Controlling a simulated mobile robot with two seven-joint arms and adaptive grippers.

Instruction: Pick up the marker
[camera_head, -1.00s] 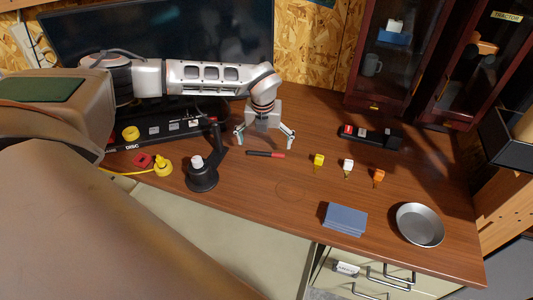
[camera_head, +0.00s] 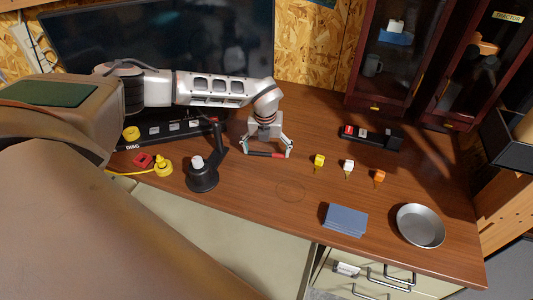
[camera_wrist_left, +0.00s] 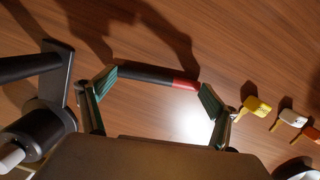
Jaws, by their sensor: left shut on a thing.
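The marker (camera_head: 264,154) is a thin black stick with a red end, at the middle of the wooden bench. My left gripper (camera_head: 267,152) is over it, with the jaws spread wide and a fingertip at each end of it. In the left wrist view the marker (camera_wrist_left: 150,76) spans lengthwise between the two green-padded fingertips, red end at the right. The gripper is shut on it end to end. I cannot tell whether it is clear of the bench top. My right gripper is not in view.
A black stand (camera_head: 202,176) is left of the gripper. Yellow (camera_head: 319,160), white (camera_head: 348,165) and orange (camera_head: 379,176) small pieces lie to the right. A blue stack (camera_head: 345,219) and a metal bowl (camera_head: 420,226) are near the front right. A monitor (camera_head: 160,40) stands behind.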

